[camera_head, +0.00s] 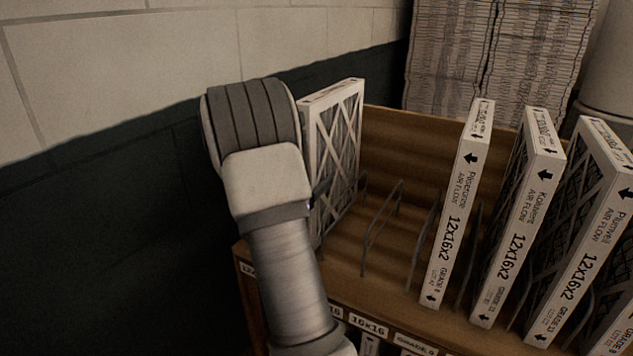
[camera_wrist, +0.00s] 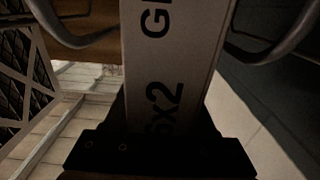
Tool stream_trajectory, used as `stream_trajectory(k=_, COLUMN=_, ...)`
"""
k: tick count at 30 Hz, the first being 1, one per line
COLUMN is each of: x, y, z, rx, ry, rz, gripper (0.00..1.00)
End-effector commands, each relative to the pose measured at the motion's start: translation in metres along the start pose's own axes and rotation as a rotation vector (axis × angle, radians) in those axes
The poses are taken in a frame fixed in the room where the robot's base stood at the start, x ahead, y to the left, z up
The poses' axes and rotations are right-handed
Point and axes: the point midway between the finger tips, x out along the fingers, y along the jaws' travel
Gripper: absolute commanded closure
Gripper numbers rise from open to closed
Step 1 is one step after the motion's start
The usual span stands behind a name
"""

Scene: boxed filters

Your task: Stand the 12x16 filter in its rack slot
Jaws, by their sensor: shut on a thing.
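The held filter (camera_head: 337,150) is a white-framed panel with crossed lattice. It stands nearly upright at the left end of the wooden rack (camera_head: 390,137), partly behind my arm. In the wrist view its white edge (camera_wrist: 170,75) reads "6x2" and part of a grade label, with a curved wire divider on each side. My gripper (camera_wrist: 160,135) is shut on this edge; in the head view my arm mostly hides it. The filter's lower end is hidden, so I cannot tell whether it touches the rack floor.
Wire dividers (camera_head: 383,215) with empty slots lie right of the held filter. Several boxed filters marked 12x16x2 (camera_head: 458,205) stand further right. A dark-and-pale block wall (camera_head: 110,210) runs close on the left. A tall stack (camera_head: 500,55) stands behind.

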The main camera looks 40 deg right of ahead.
Motion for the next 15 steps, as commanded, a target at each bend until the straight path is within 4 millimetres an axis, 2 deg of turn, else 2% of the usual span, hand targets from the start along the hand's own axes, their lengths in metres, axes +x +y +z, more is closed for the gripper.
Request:
stream_trajectory(k=4, x=0.0001, y=-0.0001, z=0.0048, rx=0.000, ry=0.001, rz=0.000, gripper=1.00)
stream_trajectory(k=5, x=0.0000, y=0.0000, z=0.0036, rx=0.000, ry=0.000, rz=0.000, gripper=0.39)
stream_trajectory(k=9, x=0.0000, y=0.0000, z=0.0033, rx=0.000, ry=-0.001, rz=0.000, gripper=0.14)
stream_trajectory(k=15, x=0.0000, y=0.0000, z=0.0032, rx=0.000, ry=-0.001, rz=0.000, gripper=0.14)
